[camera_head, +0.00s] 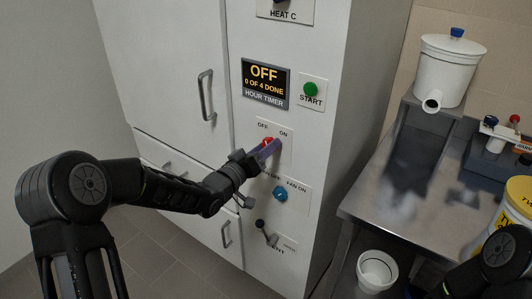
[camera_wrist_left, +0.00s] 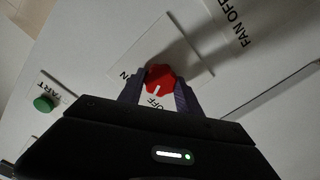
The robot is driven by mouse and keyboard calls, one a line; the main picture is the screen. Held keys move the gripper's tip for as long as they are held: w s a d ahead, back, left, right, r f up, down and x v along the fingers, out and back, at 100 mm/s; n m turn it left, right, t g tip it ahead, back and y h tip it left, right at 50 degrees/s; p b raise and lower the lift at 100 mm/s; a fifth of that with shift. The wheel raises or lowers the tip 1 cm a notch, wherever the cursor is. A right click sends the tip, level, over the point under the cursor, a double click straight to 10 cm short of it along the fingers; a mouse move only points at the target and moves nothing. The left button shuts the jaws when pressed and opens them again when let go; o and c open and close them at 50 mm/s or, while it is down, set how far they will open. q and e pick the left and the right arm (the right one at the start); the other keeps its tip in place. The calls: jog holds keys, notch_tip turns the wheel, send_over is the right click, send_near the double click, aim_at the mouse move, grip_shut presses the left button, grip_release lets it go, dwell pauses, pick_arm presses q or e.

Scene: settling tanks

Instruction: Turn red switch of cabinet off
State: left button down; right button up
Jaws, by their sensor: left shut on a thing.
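The red switch (camera_head: 267,141) is a knob on a white plate with OFF and ON lettering on the cabinet (camera_head: 170,60) front. My left gripper (camera_head: 266,150) reaches it from the left. In the left wrist view the red switch (camera_wrist_left: 159,77) sits between the two fingers of my left gripper (camera_wrist_left: 160,92), which are shut on it. Its white mark points towards the OFF lettering. The ON lettering is partly hidden by a finger. My right gripper is out of view; only part of that arm shows at the lower right.
A green START button (camera_head: 310,89) and an hour timer display (camera_head: 265,83) reading OFF are above. A blue knob (camera_head: 280,194) and a dark lever (camera_head: 266,232) are below. A metal table (camera_head: 420,215) with a white tank (camera_head: 446,75) stands to the right.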

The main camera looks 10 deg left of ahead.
pick_arm(q)
jog(key=shift+n+b, duration=0.3)
jog(key=shift+n, duration=0.9)
jog(key=c, duration=0.8)
grip_release()
jog(key=v, duration=0.8)
jog(key=shift+b, duration=0.4)
